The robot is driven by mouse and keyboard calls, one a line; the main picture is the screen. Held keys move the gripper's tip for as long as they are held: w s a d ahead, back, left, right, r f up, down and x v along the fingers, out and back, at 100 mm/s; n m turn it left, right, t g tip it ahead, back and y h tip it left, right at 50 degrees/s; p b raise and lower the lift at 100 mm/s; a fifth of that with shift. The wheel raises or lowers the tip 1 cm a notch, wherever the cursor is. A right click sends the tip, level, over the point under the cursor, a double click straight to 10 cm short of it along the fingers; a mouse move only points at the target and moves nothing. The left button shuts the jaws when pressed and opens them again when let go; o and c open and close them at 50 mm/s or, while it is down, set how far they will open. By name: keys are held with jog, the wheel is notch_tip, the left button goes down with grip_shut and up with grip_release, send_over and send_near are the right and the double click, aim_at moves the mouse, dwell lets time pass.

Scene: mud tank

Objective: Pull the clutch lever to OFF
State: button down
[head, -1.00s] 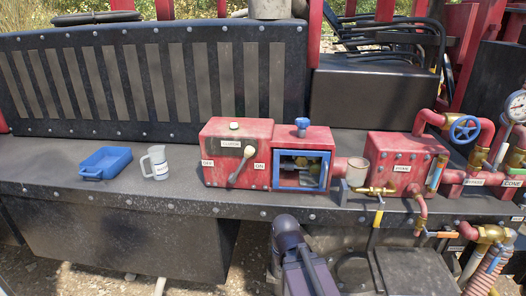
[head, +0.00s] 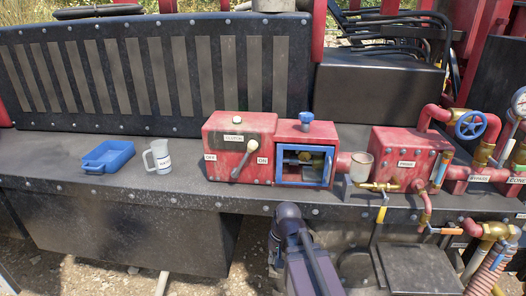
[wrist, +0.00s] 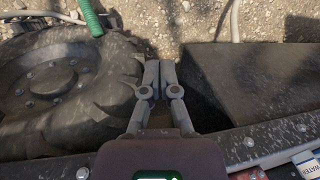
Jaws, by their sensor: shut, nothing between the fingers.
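The clutch lever (head: 244,160) is a pale arm with a round white knob on the front of a red clutch box (head: 225,132) in the head view. It leans up and to the right, with its knob beside the ON label (head: 262,160). The OFF label (head: 210,157) is on the left of the same face. My gripper (wrist: 160,76) shows only in the wrist view, with its two grey fingers together and empty. It points down over the ground, away from the lever. The lever is not visible in the wrist view.
Right of the clutch box are a blue-framed window box (head: 304,165), a small cup (head: 361,166) and red pipework with a blue valve wheel (head: 470,125). A blue tray (head: 108,157) and white jug (head: 158,157) stand left. The wrist view shows a tyre (wrist: 65,85) and dark box (wrist: 260,85).

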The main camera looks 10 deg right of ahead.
jog(key=w+a+r+m+t+y, duration=0.1)
jog(key=w+a+r+m+y, duration=0.15)
jog(key=w+m+y, duration=0.35)
jog(key=m+t+y+b, duration=0.2)
jog(key=m+t+y, duration=0.8)
jog(key=m, duration=0.6)
send_near(244, 160)
jog(key=s+d+r, duration=0.2)
jog(key=d+r, duration=0.3)
jog(key=d, duration=0.2)
jog(key=shift+w+a+f+g+y, duration=0.1)
jog(key=shift+w+a+g+y, duration=0.05)
jog(key=shift+g+y, duration=0.2)
jog(key=shift+a, duration=0.1)
jog(key=p+x, duration=0.3)
jog(key=x, duration=0.6)
jog(key=shift+w+a, duration=0.3)
jog(key=shift+a, duration=0.05)
jog(key=shift+a, duration=0.2)
